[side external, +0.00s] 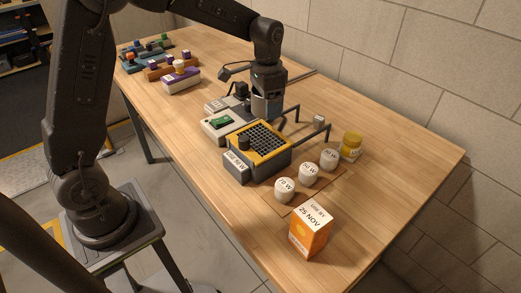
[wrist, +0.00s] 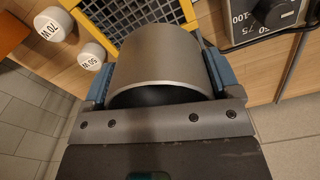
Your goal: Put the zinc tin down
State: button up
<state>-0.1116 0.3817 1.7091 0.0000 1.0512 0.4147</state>
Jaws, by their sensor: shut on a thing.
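The zinc tin (wrist: 158,58) is a wide, plain grey cylinder that fills the middle of the wrist view. My gripper (wrist: 158,80) is shut on it, with one blue finger on each side. In the side external view my gripper (side external: 268,80) points down over the middle of the table, behind the yellow-topped unit. The tin (side external: 267,106) shows below it there, partly hidden by the fingers. I cannot tell whether its base touches anything.
The yellow-topped unit with a black grid (side external: 262,141) stands just in front. White lids marked in watts (side external: 285,188), a yellow jar (side external: 352,146) and an orange box (side external: 311,231) stand to the right. Dark hooked rods (side external: 313,135) rise behind. Open wood lies at the far right.

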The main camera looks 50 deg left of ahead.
dwell(0.3)
jog(key=w+d+f+n, duration=0.1)
jog(key=w+d+n, duration=0.1)
jog(key=d+n, duration=0.5)
jog(key=w+d+f+n, duration=0.2)
jog(key=d+n, duration=0.5)
jog(key=shift+w+f, duration=0.1)
jog(key=shift+f, duration=0.05)
send_over(346, 197)
notch_tip(346, 197, down, 7)
jog(key=shift+a+r, duration=0.1)
jog(key=shift+d+f, duration=0.2)
jog(key=shift+f, duration=1.7)
